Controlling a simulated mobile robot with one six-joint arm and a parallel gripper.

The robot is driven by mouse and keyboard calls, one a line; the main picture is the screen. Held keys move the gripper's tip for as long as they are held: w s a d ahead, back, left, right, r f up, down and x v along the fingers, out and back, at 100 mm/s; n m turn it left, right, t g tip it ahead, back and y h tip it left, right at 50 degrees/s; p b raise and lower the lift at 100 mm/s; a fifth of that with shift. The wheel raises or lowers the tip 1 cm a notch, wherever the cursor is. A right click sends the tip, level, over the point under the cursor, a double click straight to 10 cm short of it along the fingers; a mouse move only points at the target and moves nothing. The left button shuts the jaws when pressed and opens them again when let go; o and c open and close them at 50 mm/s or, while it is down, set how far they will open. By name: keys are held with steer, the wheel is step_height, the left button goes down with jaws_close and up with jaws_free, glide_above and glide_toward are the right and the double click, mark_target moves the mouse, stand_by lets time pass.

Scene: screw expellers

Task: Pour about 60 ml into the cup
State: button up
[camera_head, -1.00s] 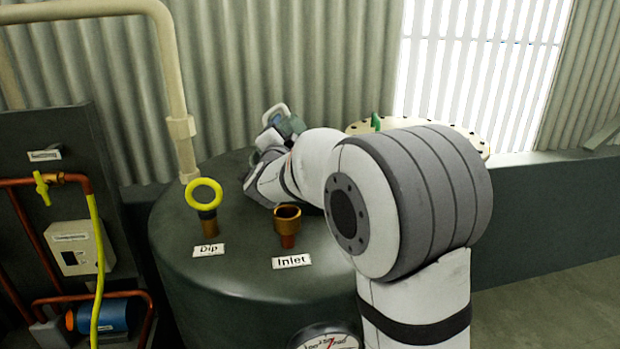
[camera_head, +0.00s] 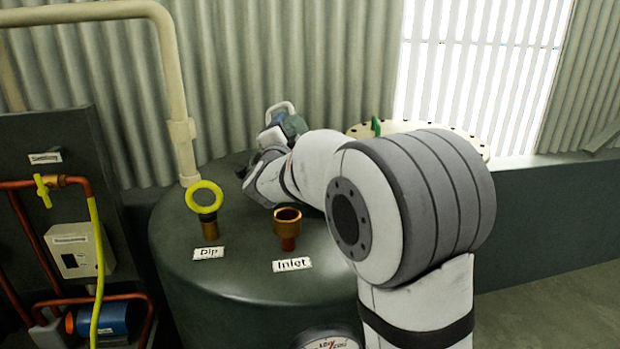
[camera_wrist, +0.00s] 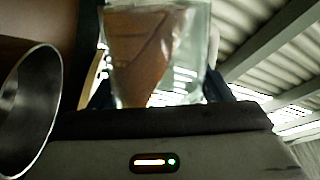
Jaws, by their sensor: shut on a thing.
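In the wrist view my gripper (camera_wrist: 158,88) is shut on a clear container (camera_wrist: 188,70). Its dark fingers show on both sides of the container. Brown-amber liquid (camera_wrist: 138,45) inside has a slanted edge against the walls, so the container looks tilted relative to my gripper. A round, grey metal vessel (camera_wrist: 55,100), which may be the cup, is cut off at the left edge; its inside looks dark, and I cannot tell its contents. In the head view my gripper is mostly hidden behind my wrist, and I cannot make out the cup there.
The green tank top bears a yellow dip ring (camera_head: 205,197) and a brass inlet funnel (camera_head: 287,218). A cream pipe (camera_head: 178,90) rises at its left. A flanged lid (camera_head: 465,140) with a green handle stands behind my arm. Copper pipes (camera_head: 75,185) line the left panel.

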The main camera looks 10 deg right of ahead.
steer(key=shift+d+r+m, duration=0.1)
steer(key=shift+r+m, duration=0.25)
steer(key=shift+m, duration=0.35)
stand_by(1.2)
steer(key=shift+f+b, duration=0.1)
steer(key=shift+b, duration=0.3)
steer(key=shift+r+p, duration=0.3)
steer(key=shift+p, duration=0.2)
steer(key=n, duration=0.1)
steer(key=f+n, duration=0.2)
steer(key=n, duration=0.1)
steer(key=shift+w+a+y, duration=0.15)
steer(key=shift+a+y, duration=0.15)
steer(key=shift+y, duration=0.1)
steer(key=shift+n, duration=0.4)
steer(key=shift+r+p, duration=0.15)
steer(key=shift+p, duration=0.25)
steer(key=shift+a+r+n+p, duration=0.1)
steer(key=shift+n+p, duration=0.35)
steer(key=shift+n, duration=0.25)
steer(key=shift+w+n, duration=0.1)
steer(key=shift+n, duration=0.2)
